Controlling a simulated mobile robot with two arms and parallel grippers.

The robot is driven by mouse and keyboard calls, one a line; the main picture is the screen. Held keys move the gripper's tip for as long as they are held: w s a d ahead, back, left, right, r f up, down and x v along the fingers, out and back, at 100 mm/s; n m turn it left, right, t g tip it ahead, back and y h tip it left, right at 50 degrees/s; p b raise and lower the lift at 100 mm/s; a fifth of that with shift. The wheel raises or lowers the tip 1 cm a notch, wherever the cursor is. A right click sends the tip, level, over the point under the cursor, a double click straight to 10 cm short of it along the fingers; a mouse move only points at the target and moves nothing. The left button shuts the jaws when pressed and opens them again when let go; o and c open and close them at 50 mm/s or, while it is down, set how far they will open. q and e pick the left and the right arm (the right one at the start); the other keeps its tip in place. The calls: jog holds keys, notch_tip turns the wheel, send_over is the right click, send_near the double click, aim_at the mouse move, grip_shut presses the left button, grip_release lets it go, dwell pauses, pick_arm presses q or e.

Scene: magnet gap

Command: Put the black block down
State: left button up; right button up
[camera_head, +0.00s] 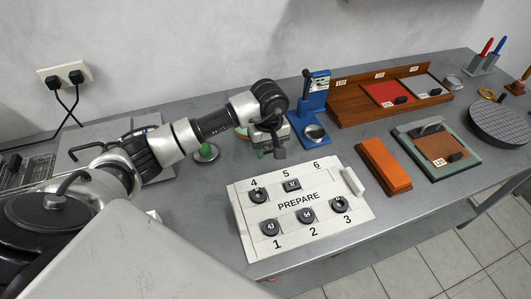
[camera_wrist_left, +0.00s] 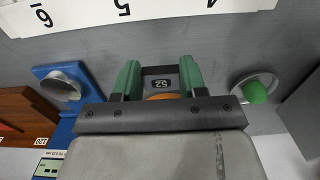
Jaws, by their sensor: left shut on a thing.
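My left gripper (camera_head: 270,153) is above the grey table, just behind the white PREPARE board (camera_head: 243,226). In the left wrist view its green fingers (camera_wrist_left: 157,80) are shut on a black block (camera_wrist_left: 160,74) with a small label that seems to read 52. In the head view the black block (camera_head: 279,153) is partly hidden by the gripper. An orange rounded piece shows between the fingers beside the block. The board carries several dark pieces at numbers 1 to 5; the area by number 6 looks bare. My right gripper is not in view.
A blue stand (camera_head: 311,100) with a round metal plate (camera_head: 315,133) is right of the gripper. A green knob (camera_head: 206,150) is at its left. An orange block (camera_head: 384,166), a brown tray (camera_head: 352,108) and a green-framed tray (camera_head: 414,143) stand to the right.

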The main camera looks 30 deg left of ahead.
aim_at(265, 153)
pick_arm(q)
jog(key=shift+a+f, duration=0.35)
jog(key=shift+a, duration=0.1)
notch_tip(265, 153, down, 3)
jog(key=shift+f+p, duration=0.1)
jog(key=shift+p, duration=0.6)
jog(key=shift+f, duration=0.35)
jog(key=shift+f+b, duration=0.2)
jog(key=shift+b, duration=0.1)
jog(key=o, duration=1)
jog(key=shift+r, duration=0.15)
